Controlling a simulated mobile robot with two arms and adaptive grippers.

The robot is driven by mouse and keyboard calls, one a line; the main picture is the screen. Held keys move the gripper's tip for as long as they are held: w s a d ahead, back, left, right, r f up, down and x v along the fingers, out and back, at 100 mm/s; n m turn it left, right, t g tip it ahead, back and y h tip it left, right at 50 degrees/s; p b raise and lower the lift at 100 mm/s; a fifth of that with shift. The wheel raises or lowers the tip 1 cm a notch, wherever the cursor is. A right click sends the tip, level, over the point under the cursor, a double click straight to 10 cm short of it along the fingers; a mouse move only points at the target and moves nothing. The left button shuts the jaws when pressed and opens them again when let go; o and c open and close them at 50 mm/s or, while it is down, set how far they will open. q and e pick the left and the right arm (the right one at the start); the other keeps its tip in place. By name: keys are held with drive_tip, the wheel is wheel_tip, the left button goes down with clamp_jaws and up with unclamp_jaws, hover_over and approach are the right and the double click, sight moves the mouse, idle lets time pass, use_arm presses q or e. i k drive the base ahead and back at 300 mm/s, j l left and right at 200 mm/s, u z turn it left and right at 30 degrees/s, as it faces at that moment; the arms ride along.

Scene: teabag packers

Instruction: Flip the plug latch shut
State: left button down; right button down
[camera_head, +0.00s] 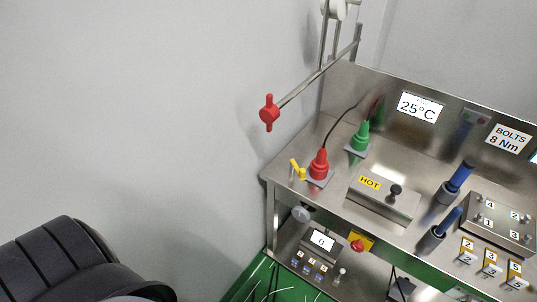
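A red plug (319,165) stands upright on a small grey plate on the steel bench, near its left end. A yellow latch lever (297,169) sticks up just left of the red plug and leans to the left; I cannot tell whether it touches the plug. A green plug (360,137) stands on its own plate behind and to the right, with a dark cable beside it. Neither of my grippers shows in this view.
The steel bench (337,207) also carries a box marked HOT (379,202), blue-handled tools (460,176) and a bolt plate (501,226). A rod with a red handle (269,112) juts out left above the bench. A scale (320,242) sits on the lower shelf.

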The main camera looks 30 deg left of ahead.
sight(301, 172)
drive_tip(key=u, duration=0.75)
